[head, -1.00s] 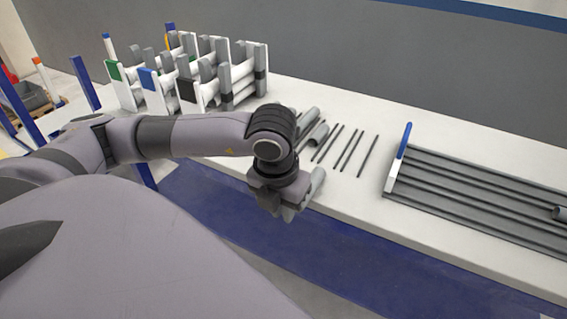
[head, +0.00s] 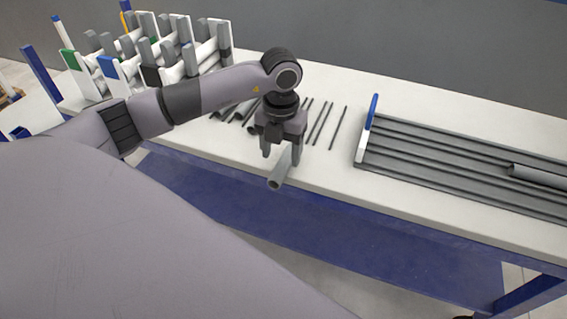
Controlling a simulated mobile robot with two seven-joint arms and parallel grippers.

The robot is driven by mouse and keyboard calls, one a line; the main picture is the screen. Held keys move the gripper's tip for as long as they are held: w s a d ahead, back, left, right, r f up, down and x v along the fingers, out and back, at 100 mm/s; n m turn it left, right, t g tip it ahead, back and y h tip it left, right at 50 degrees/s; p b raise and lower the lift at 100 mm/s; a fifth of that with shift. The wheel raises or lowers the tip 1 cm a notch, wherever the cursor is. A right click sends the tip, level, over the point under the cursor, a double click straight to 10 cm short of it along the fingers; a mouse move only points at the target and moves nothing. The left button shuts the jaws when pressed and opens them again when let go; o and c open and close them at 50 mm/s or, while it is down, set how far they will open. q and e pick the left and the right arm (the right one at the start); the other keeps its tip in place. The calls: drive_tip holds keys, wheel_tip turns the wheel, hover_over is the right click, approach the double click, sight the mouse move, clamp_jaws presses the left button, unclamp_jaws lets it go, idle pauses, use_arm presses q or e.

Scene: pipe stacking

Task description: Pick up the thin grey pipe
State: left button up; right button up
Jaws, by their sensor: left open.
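Several thin dark grey pipes lie side by side on the white table; the rightmost thin grey pipe (head: 338,128) and the thin pipe beside it (head: 323,123) show clearly. Others are partly hidden behind my left gripper. My left gripper (head: 281,153) is open and points down near the table's front edge, left of the clear thin pipes. A thicker grey pipe (head: 279,173) shows below and between its fingers, its near end at the front edge; I cannot tell whether the fingers touch it. My right gripper is not in view.
A rack with white and grey posts (head: 150,75) stands at the back left. A grooved grey tray (head: 430,160) with a blue-tipped post (head: 372,112) lies at the right, with a thick pipe (head: 540,176) on it. More thick pipes lie left of my gripper, partly hidden.

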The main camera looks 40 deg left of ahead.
sight(282, 165)
use_arm(q)
wheel_tip(282, 165, down, 4)
drive_tip(key=shift+f, duration=0.2)
drive_tip(key=c, duration=1.1)
drive_tip(key=shift+r, duration=0.15)
